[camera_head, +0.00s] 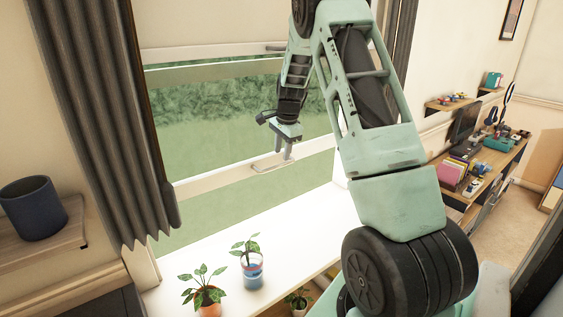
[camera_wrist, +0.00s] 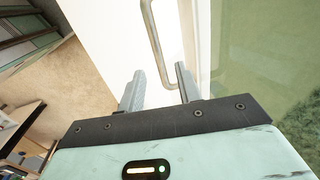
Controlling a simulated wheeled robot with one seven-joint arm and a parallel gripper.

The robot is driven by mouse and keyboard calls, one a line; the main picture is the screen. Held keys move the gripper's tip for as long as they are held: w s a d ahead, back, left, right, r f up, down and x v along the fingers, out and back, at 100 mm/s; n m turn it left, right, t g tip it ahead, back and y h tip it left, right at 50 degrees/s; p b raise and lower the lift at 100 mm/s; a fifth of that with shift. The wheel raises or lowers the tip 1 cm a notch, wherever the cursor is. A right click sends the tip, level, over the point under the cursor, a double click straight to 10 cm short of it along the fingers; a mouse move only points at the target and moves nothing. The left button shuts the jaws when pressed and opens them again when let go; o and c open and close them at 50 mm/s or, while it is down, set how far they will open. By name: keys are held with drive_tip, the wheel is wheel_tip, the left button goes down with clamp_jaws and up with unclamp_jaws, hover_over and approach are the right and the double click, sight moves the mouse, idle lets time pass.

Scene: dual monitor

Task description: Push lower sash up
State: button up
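The lower sash's bottom rail (camera_head: 215,184) crosses the window, with green outdoors visible above and below it, so a gap shows between the rail and the sill. A metal loop handle (camera_wrist: 151,24) is on the rail; it also shows in the head view (camera_head: 268,166). My gripper (camera_head: 287,156) points down at the handle's right part. In the wrist view, my gripper (camera_wrist: 158,76) has its two fingers apart with nothing clamped between them. The right fingertip overlaps the inside of the handle's loop. I cannot tell whether it touches.
A white sill (camera_head: 300,225) lies below. Dark curtains (camera_head: 95,110) flank the window. A cluttered desk (camera_head: 500,165) is at right.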

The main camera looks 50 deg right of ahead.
drive_tip(key=shift+s+a+r+b, duration=0.1)
drive_tip(key=shift+s+r+b, duration=0.1)
drive_tip(key=shift+r, duration=0.7)
drive_tip(key=shift+s+r+b, duration=0.1)
drive_tip(key=shift+r+b, duration=0.1)
drive_tip(key=shift+r, duration=0.65)
drive_tip(key=s+a+f+n, duration=0.1)
drive_tip(key=s+a+n, duration=0.3)
drive_tip(key=a+n, duration=0.55)
drive_tip(key=s+a+n, duration=0.3)
drive_tip(key=a+n, duration=0.1)
drive_tip(key=a, duration=1.1)
drive_tip(key=s+a+f+n+b, duration=0.3)
drive_tip(key=s+a+n, duration=0.2)
drive_tip(key=s+a, duration=0.2)
drive_tip(key=s+a+f+n+g+b, duration=0.1)
drive_tip(key=s+a+f+n+b, duration=0.2)
drive_tip(key=a, duration=0.7)
drive_tip(key=s+a+f+n+g+y+b, duration=0.1)
drive_tip(key=s+a+f+n+b, duration=0.2)
drive_tip(key=s+a+n, duration=0.4)
drive_tip(key=s+a, duration=0.2)
drive_tip(key=s, duration=0.2)
drive_tip(key=shift+s+a+f+b, duration=0.15)
drive_tip(key=shift+s+f+b, duration=0.2)
drive_tip(key=shift+f+b, duration=0.05)
